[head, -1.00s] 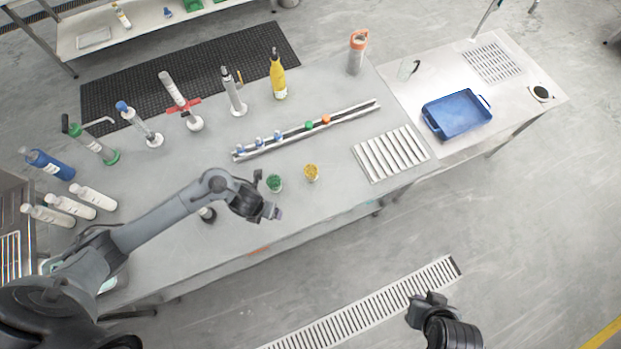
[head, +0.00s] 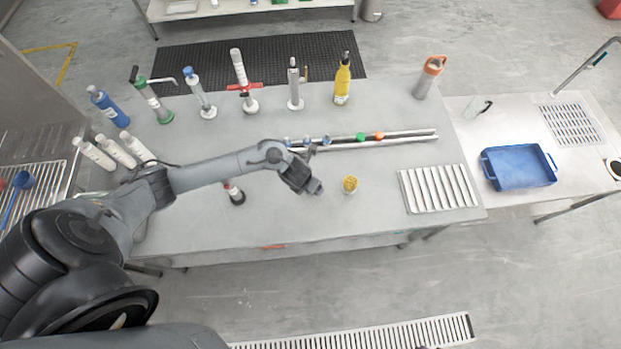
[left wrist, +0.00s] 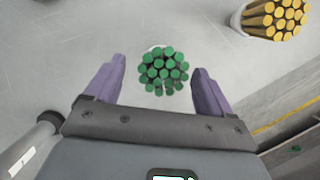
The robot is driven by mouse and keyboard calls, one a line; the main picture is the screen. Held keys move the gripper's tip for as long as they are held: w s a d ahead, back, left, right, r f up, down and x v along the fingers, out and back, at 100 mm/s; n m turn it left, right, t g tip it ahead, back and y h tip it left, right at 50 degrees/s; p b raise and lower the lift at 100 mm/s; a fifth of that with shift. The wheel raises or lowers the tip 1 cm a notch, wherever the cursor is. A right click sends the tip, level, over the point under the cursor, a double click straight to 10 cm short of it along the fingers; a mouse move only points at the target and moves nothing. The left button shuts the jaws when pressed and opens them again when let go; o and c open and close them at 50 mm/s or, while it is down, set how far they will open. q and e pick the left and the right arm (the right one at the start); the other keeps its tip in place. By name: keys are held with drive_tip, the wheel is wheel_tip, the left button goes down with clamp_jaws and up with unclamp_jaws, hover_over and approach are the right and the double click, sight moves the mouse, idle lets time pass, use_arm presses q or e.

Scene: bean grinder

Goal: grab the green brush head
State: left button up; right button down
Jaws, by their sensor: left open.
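The green brush head (left wrist: 164,72), a round bundle of green bristles, shows in the left wrist view between the two spread purple fingers of my left gripper (left wrist: 160,70). A gap shows on both sides of it, and the gripper is not closed on it. In the head view my left gripper (head: 316,188) hangs over the front middle of the table and hides the green brush head. My right gripper cannot be made out.
A yellow brush head (head: 350,185) stands just right of my left gripper; it also shows in the left wrist view (left wrist: 275,18). A metal rail (head: 400,136) with small coloured pieces lies behind. A slatted panel (head: 438,188) lies to the right.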

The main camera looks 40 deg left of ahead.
use_arm(q)
drive_tip(key=shift+x, duration=2.35)
drive_tip(key=shift+w+d, duration=0.1)
drive_tip(key=c, duration=1)
drive_tip(key=shift+r, duration=0.1)
drive_tip(key=shift+c, duration=0.2)
